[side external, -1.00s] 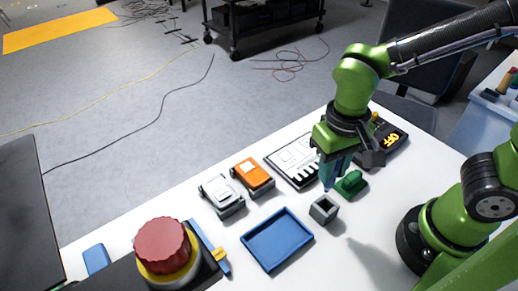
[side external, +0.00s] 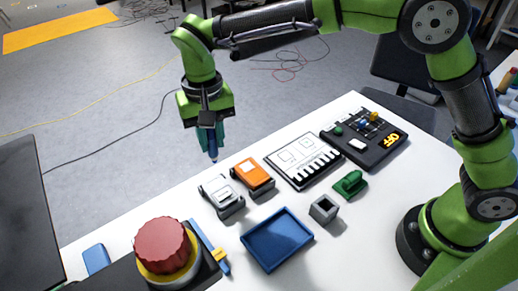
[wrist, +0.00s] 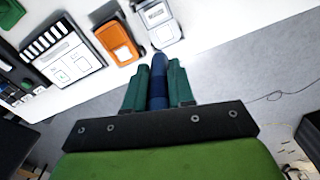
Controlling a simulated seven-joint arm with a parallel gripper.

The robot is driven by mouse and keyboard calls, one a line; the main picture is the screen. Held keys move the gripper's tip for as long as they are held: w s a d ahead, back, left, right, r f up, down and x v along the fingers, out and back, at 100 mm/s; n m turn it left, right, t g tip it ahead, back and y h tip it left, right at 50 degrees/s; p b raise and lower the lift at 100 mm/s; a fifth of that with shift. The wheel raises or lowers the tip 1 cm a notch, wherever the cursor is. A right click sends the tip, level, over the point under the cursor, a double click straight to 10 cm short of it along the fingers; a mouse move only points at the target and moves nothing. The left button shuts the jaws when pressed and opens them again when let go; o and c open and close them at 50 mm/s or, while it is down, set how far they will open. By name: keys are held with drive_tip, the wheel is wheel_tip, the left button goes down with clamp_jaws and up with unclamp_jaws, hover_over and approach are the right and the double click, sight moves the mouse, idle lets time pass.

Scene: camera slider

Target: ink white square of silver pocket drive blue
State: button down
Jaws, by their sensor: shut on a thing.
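The silver pocket drive (side external: 222,196) lies on the white table, left of an orange drive (side external: 252,176). A white square (side external: 221,187) shows on its top face; I see no blue on it. The silver drive also shows at the top of the wrist view (wrist: 160,27). My gripper (side external: 210,138) is shut on a blue marker (side external: 213,156), which points down, tip free. The marker also shows between the fingers in the wrist view (wrist: 158,68). In the side view its tip appears just above the far edge of the silver drive, apart from it.
A blue tray (side external: 278,241), a grey holder block (side external: 324,209) and a green block (side external: 350,184) lie nearer the front. A white panel (side external: 303,160) and a black switch panel (side external: 365,138) are to the right. A red button (side external: 162,246) stands at front left.

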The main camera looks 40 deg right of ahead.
sight(215, 162)
drive_tip(key=shift+f, duration=0.15)
drive_tip(key=shift+f, duration=2.7)
drive_tip(key=shift+f, duration=0.7)
drive_tip(key=shift+a, duration=1.05)
drive_tip(key=shift+d, duration=0.1)
drive_tip(key=shift+d, duration=1)
drive_tip(key=shift+a, duration=0.15)
